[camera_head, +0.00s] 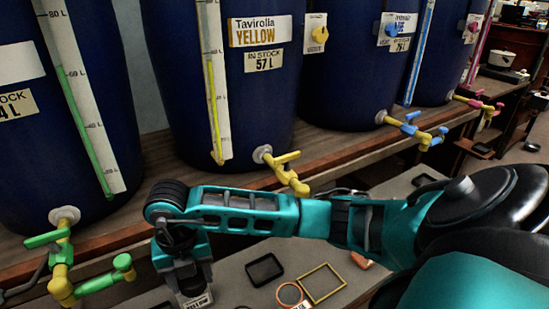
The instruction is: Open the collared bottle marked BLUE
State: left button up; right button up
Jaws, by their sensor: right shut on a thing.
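My right arm reaches across from the right. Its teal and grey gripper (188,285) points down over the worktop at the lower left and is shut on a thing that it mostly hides. A small white label (197,301) reading YELLOW shows just under the jaws; I cannot tell whether it is on the held thing. I cannot make out a collared bottle marked BLUE. My left gripper is not in view.
Dark blue vats stand on a wooden shelf (135,236) behind, one with a YELLOW label (259,31). Their taps (287,172) stick out over the worktop. A black tray (265,270), a yellow frame (321,283) and an orange ring (290,294) lie right of the gripper.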

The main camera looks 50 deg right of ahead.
jog(key=m, duration=0.1)
jog(key=f+m, duration=0.1)
jog(key=m, duration=0.1)
jog(key=shift+w+b, duration=0.15)
jog(key=shift+b, duration=0.2)
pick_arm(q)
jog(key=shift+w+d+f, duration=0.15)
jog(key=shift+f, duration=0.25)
pick_arm(e)
jog(key=shift+m, duration=1.5)
notch_tip(320, 180, down, 15)
jog(key=b, duration=0.5)
jog(key=shift+f, duration=0.65)
notch_tip(320, 180, down, 4)
jog(key=shift+r+b, duration=0.2)
jog(key=shift+b, duration=0.8)
jog(key=shift+f, duration=0.2)
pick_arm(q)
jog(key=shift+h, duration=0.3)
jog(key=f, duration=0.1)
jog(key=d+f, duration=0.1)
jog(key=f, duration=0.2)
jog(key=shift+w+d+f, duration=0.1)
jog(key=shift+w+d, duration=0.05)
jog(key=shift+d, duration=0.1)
